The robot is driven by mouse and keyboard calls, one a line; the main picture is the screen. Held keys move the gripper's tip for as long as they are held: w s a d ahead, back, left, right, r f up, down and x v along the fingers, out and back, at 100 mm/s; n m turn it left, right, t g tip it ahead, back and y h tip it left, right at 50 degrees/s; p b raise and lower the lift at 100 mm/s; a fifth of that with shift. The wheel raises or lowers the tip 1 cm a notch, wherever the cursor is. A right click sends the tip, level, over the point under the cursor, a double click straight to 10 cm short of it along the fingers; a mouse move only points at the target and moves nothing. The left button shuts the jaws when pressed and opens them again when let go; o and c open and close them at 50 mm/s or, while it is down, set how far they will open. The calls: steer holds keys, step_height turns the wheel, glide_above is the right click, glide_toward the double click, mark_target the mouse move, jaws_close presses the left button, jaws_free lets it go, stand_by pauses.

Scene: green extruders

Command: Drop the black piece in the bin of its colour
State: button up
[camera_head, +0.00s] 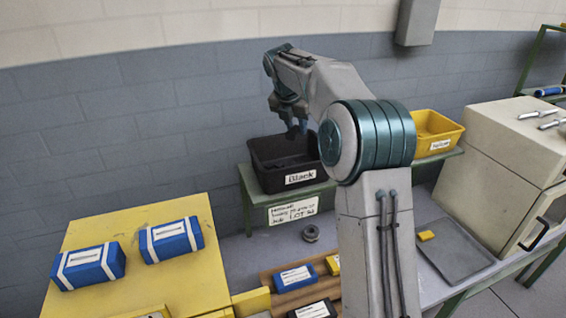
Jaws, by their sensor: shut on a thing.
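The black bin (262,178), labelled "Black", stands on a raised green-framed shelf against the wall. My gripper (297,131) is above this bin, pointing down, near its back rim. It is shut on a small dark piece, which blends with the fingers and the bin behind, so its outline is hard to make out. A yellow bin (448,132) with a white label stands to the right on the same shelf, partly behind my arm.
Blue boxes (171,240) lie on a yellow surface at left. A blue labelled box (295,277) and a black labelled box (313,310) lie on a brown tray below. A grey tray (455,250) holds a small yellow piece (426,236). A beige machine (500,150) stands right.

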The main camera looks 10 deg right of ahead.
steer(key=shift+f, duration=1.8)
steer(key=o, duration=1)
steer(key=shift+o, duration=0.2)
steer(key=shift+r, duration=0.1)
steer(key=b+v, duration=0.1)
steer(key=v, duration=1.2)
steer(key=shift+r, duration=0.3)
steer(key=shift+s, duration=0.15)
